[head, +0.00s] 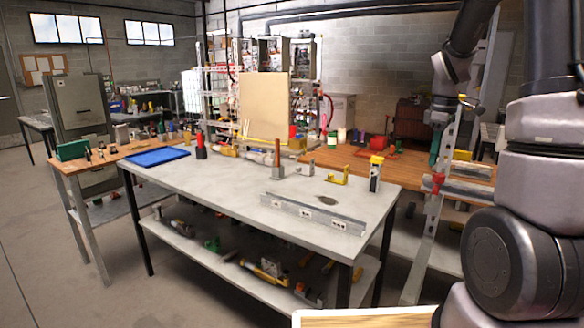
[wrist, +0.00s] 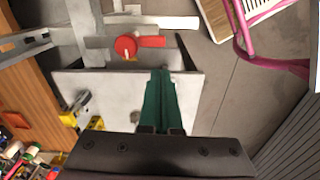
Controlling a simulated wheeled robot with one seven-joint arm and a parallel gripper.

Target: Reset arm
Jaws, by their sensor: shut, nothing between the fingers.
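My gripper (head: 434,160) hangs at the right in the head view, its green fingers pointing down beside an upright metal frame (head: 425,245) with a red valve (head: 438,184). In the wrist view my gripper (wrist: 160,74) shows its green fingers pressed together, with nothing between them. The red valve (wrist: 125,47) lies beyond the fingertips there, apart from them in the picture. The exact gap in depth is hard to tell.
A grey workbench (head: 230,190) with a blue tray (head: 157,157) and a long metal bracket (head: 312,213) stands in the middle. A wooden bench (head: 350,159) with small items lies behind. Open floor (head: 60,250) is at left. A pink hose (wrist: 243,45) shows in the wrist view.

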